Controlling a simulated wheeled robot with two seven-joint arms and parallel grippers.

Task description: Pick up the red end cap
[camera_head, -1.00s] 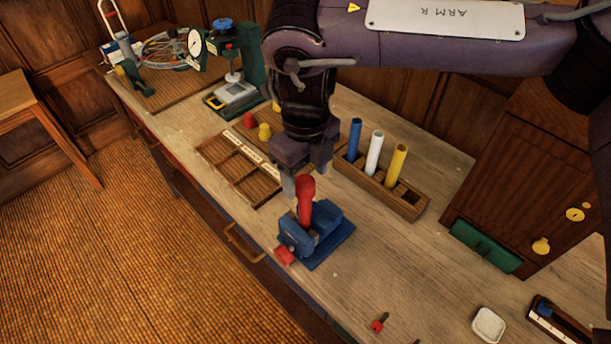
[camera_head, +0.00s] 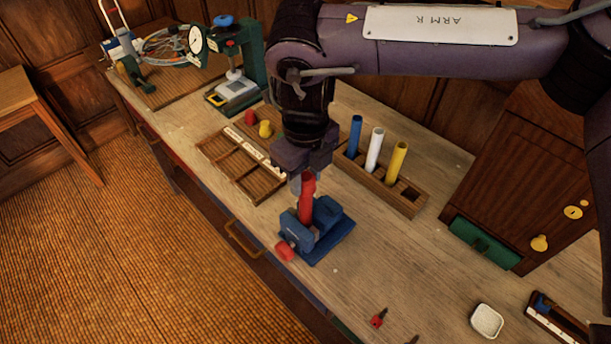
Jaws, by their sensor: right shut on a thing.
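A red tube (camera_head: 305,208) stands upright in the blue vise (camera_head: 317,230) near the bench's front edge. A slightly wider red piece, which looks like the red end cap (camera_head: 309,184), is at the top of the tube. My right gripper (camera_head: 303,180) points down from above and is shut on that piece; the fingers partly hide it. I cannot tell whether the cap is clear of the tube. Another red cap-like piece (camera_head: 249,118) stands on the wooden tray at the back, beside a yellow one (camera_head: 265,129). My left gripper is not in view.
A wooden rack (camera_head: 416,207) with blue, white and yellow tubes stands close right of the gripper. A divided tray (camera_head: 213,150) lies to the left. A dial gauge stand (camera_head: 252,60) is at the back left. A white dish (camera_head: 487,320) lies at front right.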

